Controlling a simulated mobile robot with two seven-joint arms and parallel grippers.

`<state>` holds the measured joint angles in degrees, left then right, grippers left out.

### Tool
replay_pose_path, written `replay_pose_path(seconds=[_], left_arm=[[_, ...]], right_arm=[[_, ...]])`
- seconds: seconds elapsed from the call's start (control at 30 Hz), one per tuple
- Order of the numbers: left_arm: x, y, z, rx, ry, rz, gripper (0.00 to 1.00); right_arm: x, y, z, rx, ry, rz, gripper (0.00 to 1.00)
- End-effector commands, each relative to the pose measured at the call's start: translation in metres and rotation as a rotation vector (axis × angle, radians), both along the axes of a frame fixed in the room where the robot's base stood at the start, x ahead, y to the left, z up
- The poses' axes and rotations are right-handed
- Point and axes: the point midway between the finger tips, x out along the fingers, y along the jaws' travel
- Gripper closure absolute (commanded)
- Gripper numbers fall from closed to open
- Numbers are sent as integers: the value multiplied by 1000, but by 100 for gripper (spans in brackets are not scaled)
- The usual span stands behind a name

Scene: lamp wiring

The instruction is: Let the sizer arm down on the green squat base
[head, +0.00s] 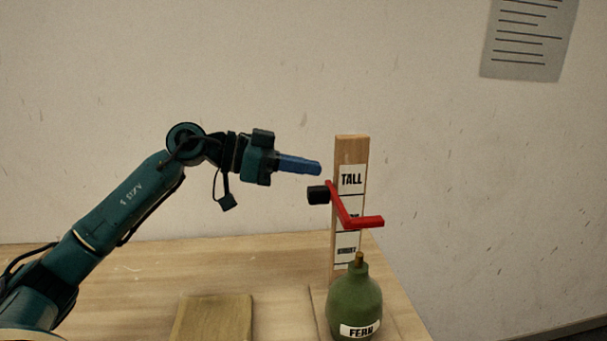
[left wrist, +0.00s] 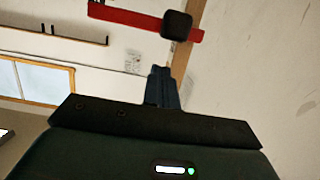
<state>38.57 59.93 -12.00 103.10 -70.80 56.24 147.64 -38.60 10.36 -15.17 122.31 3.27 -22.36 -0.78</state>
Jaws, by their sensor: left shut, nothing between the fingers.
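The sizer is an upright wooden post (head: 349,151) with a TALL label near its top and more labels below. Its red arm (head: 345,210) crosses the post below the TALL label, above the lowest label, and has a black knob (head: 317,195) at its left end. The green squat base (head: 354,298), labelled FERN, stands in front of the post, its brass tip below the red arm and apart from it. My left gripper (head: 318,169) is shut and empty, just above and left of the knob. The left wrist view shows the red arm (left wrist: 130,16) and knob (left wrist: 176,25) beyond the fingertips (left wrist: 160,72). My right gripper is out of view.
A wooden block or board (head: 212,318) lies on the table at the front, left of the green base. The table (head: 270,265) between them is mostly clear. A printed sheet (head: 528,38) hangs on the back wall.

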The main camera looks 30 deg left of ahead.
Motion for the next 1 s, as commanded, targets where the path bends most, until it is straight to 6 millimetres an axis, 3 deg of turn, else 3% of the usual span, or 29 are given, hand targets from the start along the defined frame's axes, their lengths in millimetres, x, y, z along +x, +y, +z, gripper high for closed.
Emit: replay_pose_path(seconds=[0.03,0.2,0.63,1.0], left_arm=[[0,0,-11,-1,3,0,100],[0,0,-22,0,-1,-1,100],[-1,0,-27,0,-1,-1,100],[-1,1,-106,3,8,-1,100]], right_arm=[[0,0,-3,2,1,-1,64],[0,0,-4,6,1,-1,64],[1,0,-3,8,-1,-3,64],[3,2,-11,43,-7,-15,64]])
